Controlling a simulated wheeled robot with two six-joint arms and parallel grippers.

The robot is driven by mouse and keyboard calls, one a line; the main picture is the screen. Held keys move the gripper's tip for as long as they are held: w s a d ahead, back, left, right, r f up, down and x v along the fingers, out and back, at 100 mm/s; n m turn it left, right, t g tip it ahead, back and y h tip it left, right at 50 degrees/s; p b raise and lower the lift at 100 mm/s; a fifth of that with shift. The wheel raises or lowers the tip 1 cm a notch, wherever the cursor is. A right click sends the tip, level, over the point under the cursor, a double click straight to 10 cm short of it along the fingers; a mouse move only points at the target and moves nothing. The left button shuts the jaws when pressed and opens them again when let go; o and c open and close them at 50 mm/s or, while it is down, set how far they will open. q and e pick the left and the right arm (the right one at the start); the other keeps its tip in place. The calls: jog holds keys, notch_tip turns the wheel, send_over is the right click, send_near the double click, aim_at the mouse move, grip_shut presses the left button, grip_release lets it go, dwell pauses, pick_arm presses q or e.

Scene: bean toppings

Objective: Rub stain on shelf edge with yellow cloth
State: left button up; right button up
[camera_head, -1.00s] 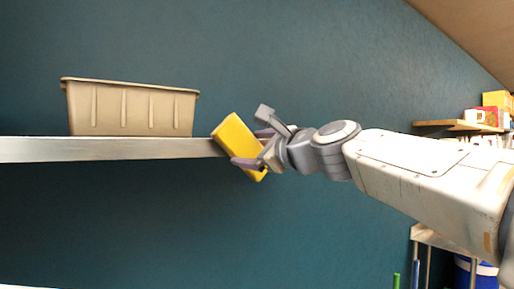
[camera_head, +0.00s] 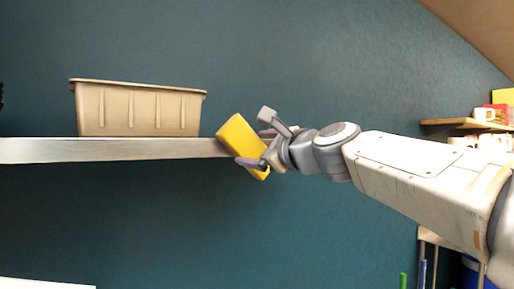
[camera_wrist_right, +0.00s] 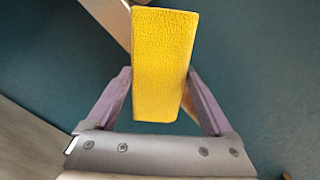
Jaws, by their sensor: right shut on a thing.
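The yellow cloth (camera_head: 241,143) looks like a thick, block-shaped pad and is tilted. My right gripper (camera_head: 256,148) is shut on it and holds it at the right end of the shelf (camera_head: 110,150). In the right wrist view the cloth (camera_wrist_right: 163,65) sits between the two purple-grey fingers of the gripper (camera_wrist_right: 160,95). In the head view the cloth overlaps the shelf's end; I cannot tell whether it touches. I cannot make out a stain on the shelf's pale front edge. My left gripper does not show.
A beige ribbed bin (camera_head: 138,108) stands on the shelf, left of the cloth. A small wooden shelf (camera_head: 465,124) with mugs and boxes is at the far right. A white surface (camera_head: 40,284) shows at the lower left. The space below the shelf looks clear.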

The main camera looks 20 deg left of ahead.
aim_at(265, 148)
jog(key=shift+w+a, duration=0.15)
jog(key=shift+a, duration=0.1)
jog(key=shift+w+d, duration=1.2)
jog(key=shift+w, duration=0.15)
jog(key=shift+w+d+p, duration=0.7)
jog(key=shift+w+d, duration=2.5)
jog(key=shift+w, duration=1.1)
jog(key=shift+s+a+f+b, duration=0.1)
jog(key=shift+s+a+b, duration=0.25)
jog(key=shift+s+a, duration=1.1)
